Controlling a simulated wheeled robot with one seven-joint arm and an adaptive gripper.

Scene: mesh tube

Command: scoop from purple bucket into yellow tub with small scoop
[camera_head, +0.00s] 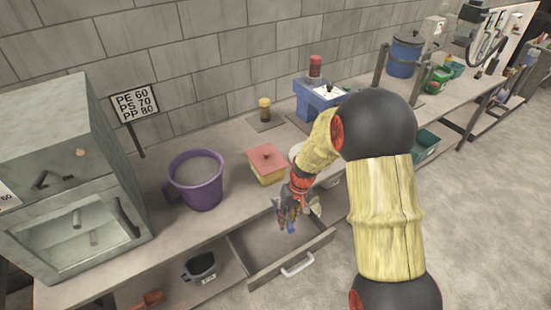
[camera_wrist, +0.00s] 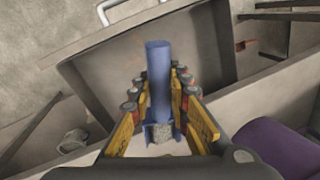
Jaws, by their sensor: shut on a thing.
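The purple bucket (camera_head: 207,193) stands on the bench left of centre, and its pale inside shows. In the wrist view part of the purple bucket (camera_wrist: 270,143) shows at lower right. My gripper (camera_head: 290,218) hangs over the open drawer, right of the bucket. In the wrist view its yellow-padded fingers are shut on a blue scoop (camera_wrist: 158,70), with the handle pointing away. Grey speckled stuff shows at the scoop's near end, but I cannot tell whether it lies inside. A yellowish box (camera_head: 268,177) with a red lid sits right of the bucket; I cannot tell whether it is the tub.
The drawer (camera_head: 265,245) is pulled out at the bench front. A grey oven-like cabinet (camera_head: 75,170) stands left. A black jug (camera_head: 201,267) sits on the lower shelf. A blue device (camera_head: 313,103) and a yellow-capped jar (camera_head: 264,110) stand at the back.

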